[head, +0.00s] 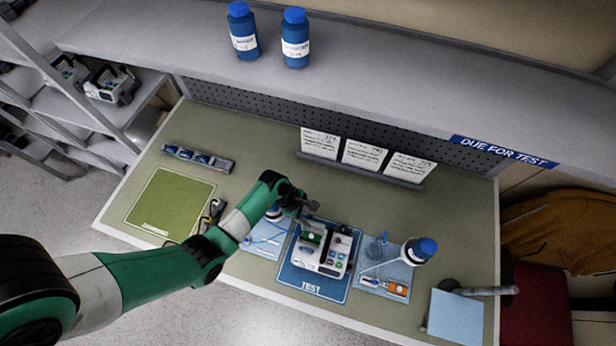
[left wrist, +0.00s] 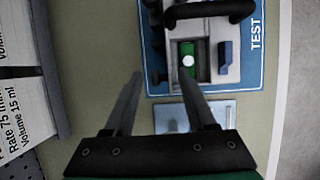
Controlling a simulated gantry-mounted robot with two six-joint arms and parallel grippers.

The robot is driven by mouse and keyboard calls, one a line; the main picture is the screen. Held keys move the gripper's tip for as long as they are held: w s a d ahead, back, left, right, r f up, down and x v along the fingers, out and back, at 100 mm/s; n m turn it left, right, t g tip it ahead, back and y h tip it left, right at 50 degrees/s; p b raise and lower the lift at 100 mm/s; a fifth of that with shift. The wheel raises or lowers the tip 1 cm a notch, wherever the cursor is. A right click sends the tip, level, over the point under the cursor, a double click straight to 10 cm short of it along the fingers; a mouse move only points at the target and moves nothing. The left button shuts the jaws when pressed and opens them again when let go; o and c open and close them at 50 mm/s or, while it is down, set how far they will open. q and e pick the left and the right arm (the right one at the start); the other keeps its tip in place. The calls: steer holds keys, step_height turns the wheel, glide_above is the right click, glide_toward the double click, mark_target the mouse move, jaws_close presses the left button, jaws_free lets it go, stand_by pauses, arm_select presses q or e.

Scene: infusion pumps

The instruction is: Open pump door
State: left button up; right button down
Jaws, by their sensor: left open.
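The infusion pump (head: 322,252), a pale grey box with a dark handle and a green panel, sits on the blue TEST mat (head: 310,284). It also shows in the left wrist view (left wrist: 228,40), at the top right, with a green area and a white round spot. I cannot tell whether its door is open or shut. My left gripper (head: 306,207) is just behind and left of the pump in the head view. In the left wrist view its two fingers (left wrist: 160,88) are apart with nothing held between them, short of the pump. My right gripper is not in view.
A green mat (head: 168,204) lies left. Instruction cards (head: 362,155) stand behind the pump. The bench between the cards and pump is mostly clear.

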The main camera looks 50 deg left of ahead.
arm_select(q)
jaws_close()
steer(key=shift+w+a+f, duration=0.1)
steer(key=shift+w+a, duration=0.05)
steer(key=shift+w, duration=0.05)
steer(key=g+b, duration=0.1)
steer(key=w+g+h+b, duration=0.1)
steer(key=b, duration=0.1)
steer(key=a+g+h+b, duration=0.1)
steer(key=b, duration=0.1)
steer(key=shift+w+f+n, duration=0.25)
steer(key=shift+w+n, duration=0.05)
steer(key=shift+n, duration=0.1)
